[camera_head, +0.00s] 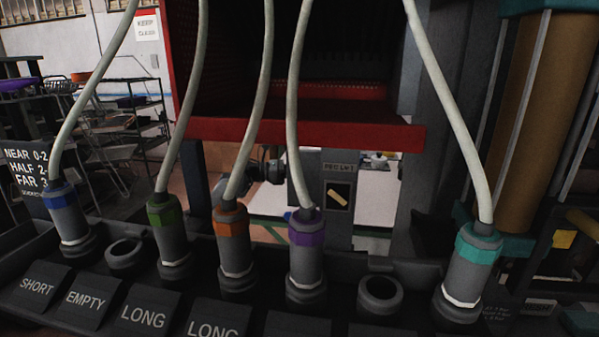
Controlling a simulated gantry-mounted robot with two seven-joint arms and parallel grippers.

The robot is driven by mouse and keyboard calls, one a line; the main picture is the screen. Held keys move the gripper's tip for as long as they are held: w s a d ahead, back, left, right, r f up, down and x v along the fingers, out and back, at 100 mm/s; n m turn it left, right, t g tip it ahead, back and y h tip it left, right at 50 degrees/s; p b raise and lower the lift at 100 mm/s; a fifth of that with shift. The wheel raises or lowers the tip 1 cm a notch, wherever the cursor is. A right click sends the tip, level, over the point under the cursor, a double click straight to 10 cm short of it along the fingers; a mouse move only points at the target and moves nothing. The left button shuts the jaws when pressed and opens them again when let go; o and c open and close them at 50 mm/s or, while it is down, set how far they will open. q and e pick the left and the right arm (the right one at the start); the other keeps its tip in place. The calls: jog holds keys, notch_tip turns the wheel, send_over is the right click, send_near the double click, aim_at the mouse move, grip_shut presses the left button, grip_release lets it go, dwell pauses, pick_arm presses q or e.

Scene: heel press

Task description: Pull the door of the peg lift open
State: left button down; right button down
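The peg lift (323,168) is a grey box in the middle background, below the red beam. Its label is small and seems to read "PEG LIFT". Its front has a dark square panel (339,196) with a pale slanted bar on it. I cannot tell where the door's edge or handle is, or whether the door is open. The purple-collared plug and its cable hide part of the box's left side and base. A dark round mechanical part (271,171) shows just left of the box; I cannot tell what it is. Neither gripper can be made out.
A dark rack (405,267) crosses the foreground with several cabled plugs, including blue (70,222), orange (234,245), purple (306,255) and teal (471,268) ones. Two sockets are empty. A red beam (305,133) spans above. A brown column (540,120) stands right.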

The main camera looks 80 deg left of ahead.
pick_arm(q)
jog(key=shift+d+r, duration=0.15)
jog(key=shift+r, duration=0.05)
dwell(0.7)
jog(key=c, duration=1.4)
grip_release()
jog(key=shift+w, duration=0.3)
jog(key=shift+s+a+f+b, duration=0.15)
jog(key=shift+s+b, duration=0.05)
jog(key=shift+s, duration=0.35)
jog(key=shift+s+a+f+b, duration=0.1)
jog(key=shift+s+a+b, duration=0.05)
jog(key=shift+s, duration=0.4)
jog(key=s+a, duration=0.1)
jog(key=s, duration=0.7)
jog(key=shift+s+a+r, duration=0.2)
jog(key=shift+s, duration=0.1)
